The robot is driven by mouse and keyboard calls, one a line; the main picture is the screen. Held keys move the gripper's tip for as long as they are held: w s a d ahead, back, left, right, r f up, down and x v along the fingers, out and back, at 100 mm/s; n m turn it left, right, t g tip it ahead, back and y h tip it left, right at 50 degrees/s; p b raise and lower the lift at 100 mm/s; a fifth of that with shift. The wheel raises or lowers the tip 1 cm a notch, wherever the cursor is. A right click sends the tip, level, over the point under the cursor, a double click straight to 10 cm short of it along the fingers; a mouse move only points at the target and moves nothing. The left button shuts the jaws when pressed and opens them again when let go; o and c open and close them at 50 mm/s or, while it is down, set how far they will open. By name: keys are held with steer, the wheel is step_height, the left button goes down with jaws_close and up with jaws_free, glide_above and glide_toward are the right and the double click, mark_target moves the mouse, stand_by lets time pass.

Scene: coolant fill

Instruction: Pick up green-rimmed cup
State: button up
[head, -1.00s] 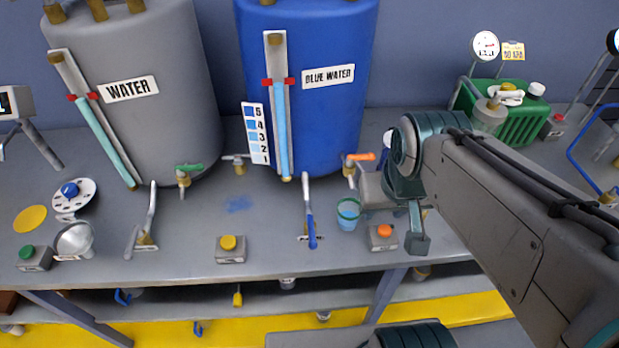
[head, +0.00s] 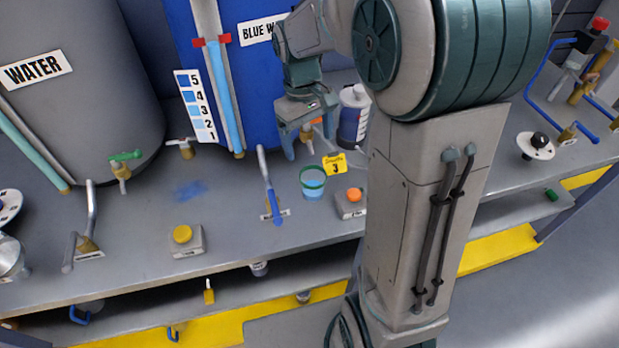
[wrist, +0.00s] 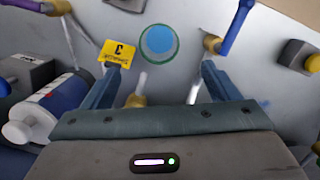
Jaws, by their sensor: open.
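The green-rimmed cup (head: 313,183) stands upright on the bench, right of the blue-handled lever, with blue liquid in it. In the wrist view the cup (wrist: 158,42) shows from above, ahead of and between the fingertips. My gripper (head: 297,142) is behind the cup near the blue tank, fingers apart and empty. In the wrist view my gripper (wrist: 160,80) is open with the cup beyond its tips, not between the fingers.
A blue-handled lever (head: 270,190) stands left of the cup. An orange-button box (head: 351,202) is close on its right. A white and blue bottle (head: 353,115) stands near my gripper. The blue tank (head: 255,90) rises behind.

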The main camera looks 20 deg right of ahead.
mark_target(313, 176)
steer(key=f, duration=0.4)
steer(key=s+f, duration=0.1)
steer(key=f, duration=0.4)
steer(key=d+f, duration=0.1)
steer(key=f, duration=0.4)
steer(key=shift+s, duration=0.25)
steer(key=c, duration=1.1)
